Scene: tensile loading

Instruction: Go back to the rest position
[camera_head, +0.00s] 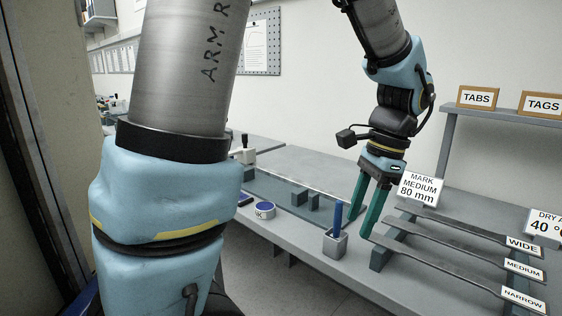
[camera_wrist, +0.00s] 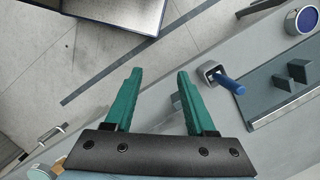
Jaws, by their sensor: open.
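My gripper (camera_head: 362,208) hangs from the arm over the bench, its two green fingers pointing down. The fingers are apart, and nothing shows between them. In the wrist view my gripper (camera_wrist: 156,88) is also open and empty, above the bench's front edge and the floor. A blue pen-like tool (camera_head: 338,217) stands in a small grey holder (camera_head: 335,244) just left of the fingers. It also shows in the wrist view, where the blue tool (camera_wrist: 229,84) is right of the fingers.
Flat specimens labelled WIDE (camera_head: 480,234), MEDIUM (camera_head: 470,252) and NARROW (camera_head: 455,268) lie on supports at the right. A MARK MEDIUM 80 mm sign (camera_head: 420,188) stands close by the gripper. A round blue-topped container (camera_head: 265,210) and a dark plate (camera_head: 290,200) are at the left.

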